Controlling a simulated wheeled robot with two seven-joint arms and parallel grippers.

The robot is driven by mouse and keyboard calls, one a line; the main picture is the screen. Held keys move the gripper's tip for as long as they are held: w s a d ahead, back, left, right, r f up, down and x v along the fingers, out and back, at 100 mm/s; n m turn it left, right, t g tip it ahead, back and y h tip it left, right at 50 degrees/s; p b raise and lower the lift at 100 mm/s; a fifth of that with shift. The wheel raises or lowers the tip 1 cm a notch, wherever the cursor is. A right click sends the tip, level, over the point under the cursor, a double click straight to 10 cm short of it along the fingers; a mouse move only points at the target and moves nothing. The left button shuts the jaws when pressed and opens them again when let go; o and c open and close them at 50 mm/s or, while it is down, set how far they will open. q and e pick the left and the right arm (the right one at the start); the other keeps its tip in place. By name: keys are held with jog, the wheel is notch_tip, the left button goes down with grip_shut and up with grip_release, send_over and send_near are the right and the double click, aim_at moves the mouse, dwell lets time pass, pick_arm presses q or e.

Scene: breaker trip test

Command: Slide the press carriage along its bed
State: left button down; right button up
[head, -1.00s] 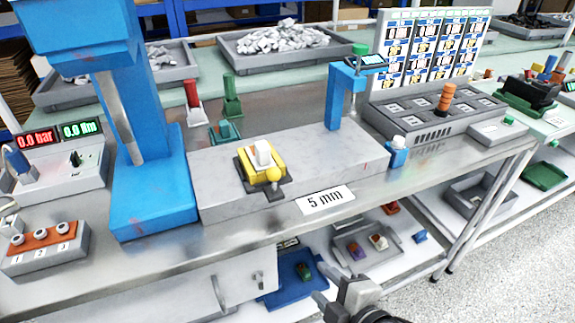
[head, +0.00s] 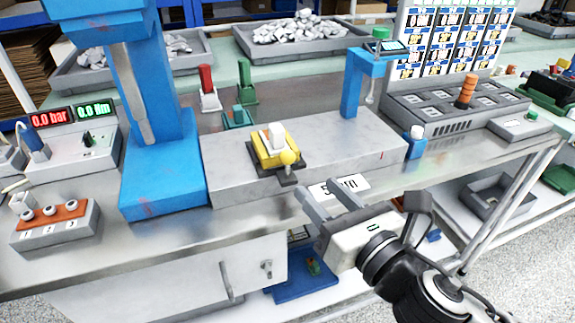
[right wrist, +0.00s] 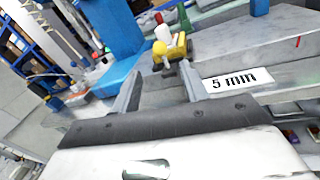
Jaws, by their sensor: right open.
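The press carriage (head: 271,149) is a yellow block on a dark base, with a white part on top and a yellow ball knob at its front. It sits on the grey bed (head: 340,150), nearer the bed's left end by the blue press column. My right gripper (head: 318,196) is open and empty, in front of the bed and just below and right of the carriage. In the right wrist view the carriage (right wrist: 170,50) shows beyond and between the open fingers (right wrist: 160,88), apart from them. My left gripper is not in view.
A blue press (head: 160,170) stands left of the bed. A blue gauge post (head: 352,85) stands behind the bed's right part. The bed right of the carriage is clear.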

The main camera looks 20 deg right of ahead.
aim_at(291, 163)
jog(key=p+x, duration=0.2)
jog(key=x, duration=0.8)
jog(key=shift+w+a, duration=0.15)
jog(key=shift+w, duration=0.1)
grip_shut()
